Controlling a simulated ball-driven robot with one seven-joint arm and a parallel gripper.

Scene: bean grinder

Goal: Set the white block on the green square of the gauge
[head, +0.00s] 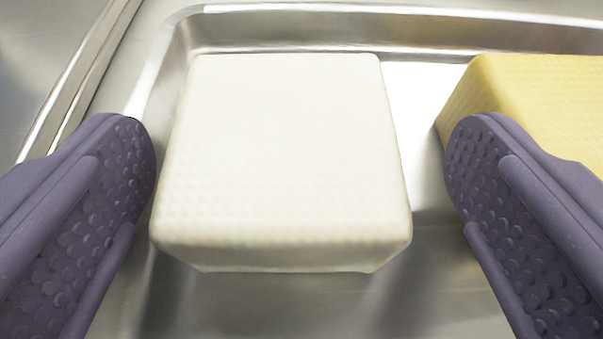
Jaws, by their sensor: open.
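The white block (285,160) sits in a shiny metal tray (405,20), a soft-edged block with a finely dimpled surface. My gripper (300,150) is open, with one purple padded finger to the left of the block and one to the right. A narrow gap shows on the left and a wider one on the right, so the block is between the fingers and not held. The gauge and its green square are not in view.
A yellow block (545,95) lies in the same tray to the right, close behind my right finger. The tray's raised rim runs along the back and left. A metal edge (75,85) shows at the far left. Bare tray floor shows between the two blocks.

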